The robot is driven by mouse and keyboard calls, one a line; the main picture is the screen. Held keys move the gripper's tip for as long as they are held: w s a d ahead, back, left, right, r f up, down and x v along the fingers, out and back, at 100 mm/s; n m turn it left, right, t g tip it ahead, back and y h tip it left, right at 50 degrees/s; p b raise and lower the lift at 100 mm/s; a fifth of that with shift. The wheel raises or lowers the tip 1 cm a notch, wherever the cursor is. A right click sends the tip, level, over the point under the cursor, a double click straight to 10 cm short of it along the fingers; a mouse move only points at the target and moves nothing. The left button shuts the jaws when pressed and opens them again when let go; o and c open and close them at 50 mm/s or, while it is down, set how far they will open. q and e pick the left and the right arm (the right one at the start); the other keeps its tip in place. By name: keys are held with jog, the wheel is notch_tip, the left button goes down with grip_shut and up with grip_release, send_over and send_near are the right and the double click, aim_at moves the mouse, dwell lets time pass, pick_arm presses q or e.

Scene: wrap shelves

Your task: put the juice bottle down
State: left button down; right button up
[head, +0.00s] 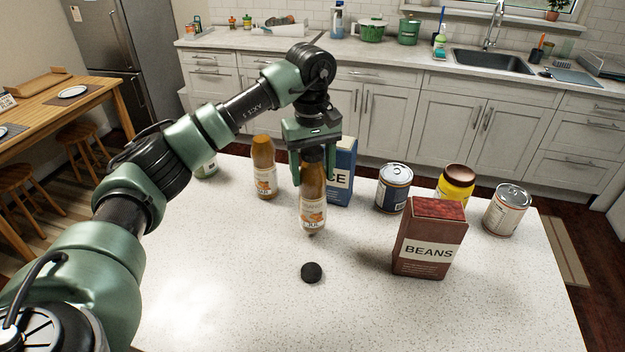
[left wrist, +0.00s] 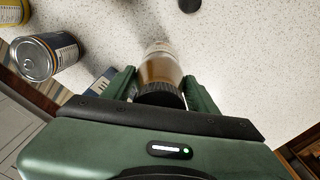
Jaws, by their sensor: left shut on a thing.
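The bottle is upright, over the middle of the speckled white counter (head: 230,270). Its base is close to the surface; I cannot tell for sure whether it touches. In the left wrist view, the bottle (left wrist: 160,68) sits between the two green fingers, cap nearest the camera. My right gripper is not in view.
A similar bottle (head: 264,172) stands to the left, a blue box (head: 342,170) behind. A blue can (head: 393,188), a yellow jar (head: 455,186), a white can (head: 506,210) and a beans box (head: 430,238) stand right. A black disc (head: 312,272) lies in front; the front left is clear.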

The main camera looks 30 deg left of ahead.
pick_arm(q)
jog(key=shift+f+p, duration=0.3)
jog(key=shift+f, duration=1.15)
jog(key=shift+c, duration=2.2)
grip_release()
jog(key=shift+f, duration=0.15)
